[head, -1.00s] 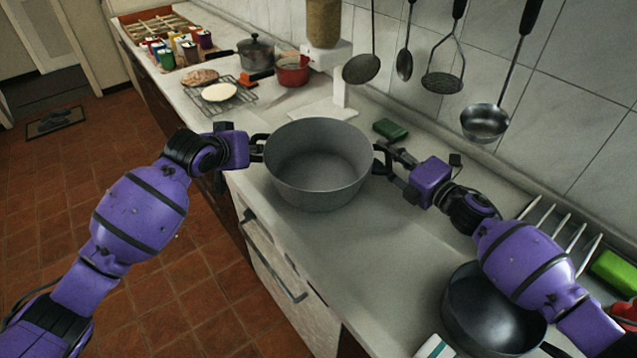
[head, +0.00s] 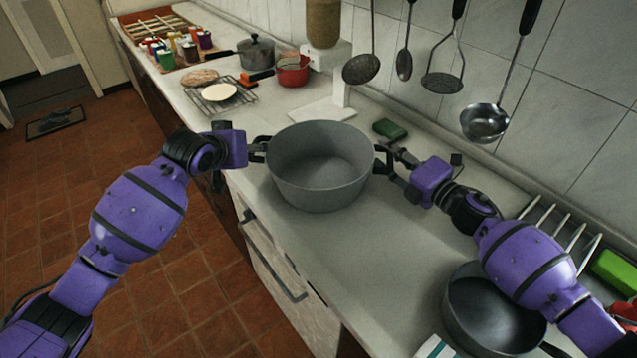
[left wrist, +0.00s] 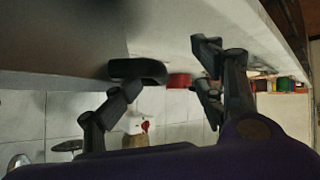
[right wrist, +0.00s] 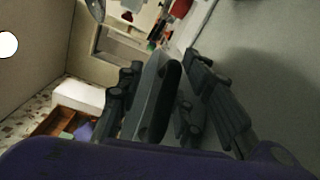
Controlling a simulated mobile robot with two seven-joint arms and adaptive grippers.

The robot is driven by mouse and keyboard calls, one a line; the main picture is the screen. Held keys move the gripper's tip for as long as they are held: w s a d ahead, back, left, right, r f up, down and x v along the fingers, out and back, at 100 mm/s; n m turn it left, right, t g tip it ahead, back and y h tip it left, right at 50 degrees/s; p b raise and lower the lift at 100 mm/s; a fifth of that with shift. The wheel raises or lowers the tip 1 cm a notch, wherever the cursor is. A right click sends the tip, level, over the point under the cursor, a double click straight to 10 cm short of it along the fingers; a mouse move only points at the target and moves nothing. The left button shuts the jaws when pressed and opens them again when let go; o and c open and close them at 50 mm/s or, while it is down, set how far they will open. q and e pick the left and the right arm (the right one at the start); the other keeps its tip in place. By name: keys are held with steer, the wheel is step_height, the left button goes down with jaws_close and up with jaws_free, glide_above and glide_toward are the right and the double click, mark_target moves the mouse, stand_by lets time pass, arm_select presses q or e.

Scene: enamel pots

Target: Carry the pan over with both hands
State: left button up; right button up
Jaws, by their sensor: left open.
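The pan is a wide grey pot (head: 318,170) with a dark handle on each side. It stands upright on the light countertop and looks empty. My left gripper (head: 258,150) is at its left handle, jaws apart. In the left wrist view the dark handle (left wrist: 145,70) lies between the spread fingers, close to one of them. My right gripper (head: 392,165) is at the right handle. In the right wrist view that handle (right wrist: 160,98) lies between the two spread fingers, which look apart from it.
A dark frying pan (head: 485,310) stands under my right forearm, near a rack (head: 560,230). A green sponge (head: 390,129) and a white board (head: 325,108) lie behind the pot. A red pot (head: 292,70) and cooling rack (head: 220,97) are farther back.

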steer(key=shift+r, duration=0.1)
arm_select(q)
steer(key=v, duration=1.2)
arm_select(e)
steer(key=o, duration=0.8)
steer(key=shift+o, duration=0.2)
